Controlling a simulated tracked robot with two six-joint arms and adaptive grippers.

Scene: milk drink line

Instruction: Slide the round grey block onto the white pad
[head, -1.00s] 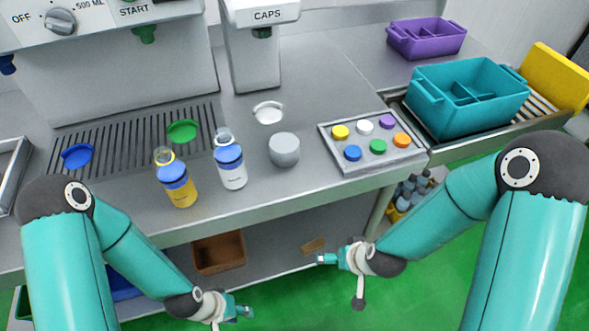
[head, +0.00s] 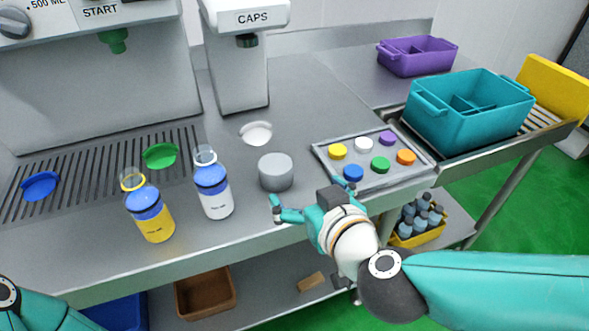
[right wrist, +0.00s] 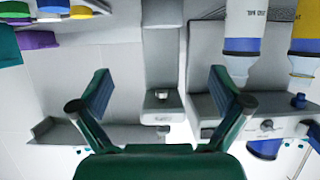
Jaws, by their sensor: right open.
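The round grey block (head: 275,172) stands upright on the steel counter in the head view. The white pad (head: 256,133) lies flat behind it, a little to the left, below the CAPS machine; block and pad are apart. My right gripper (head: 307,196) is open and empty at the counter's front edge, just in front of the block and a little to its right. In the right wrist view its two fingers (right wrist: 162,92) are spread wide with nothing between them, and I cannot make out the block there. My left gripper is out of view.
A yellow bottle (head: 151,218) and a white bottle (head: 213,190) stand left of the block. A tray (head: 322,160) of coloured caps lies to its right. The CAPS machine (head: 236,70) rises behind the pad. A teal crate (head: 470,120) stands further right.

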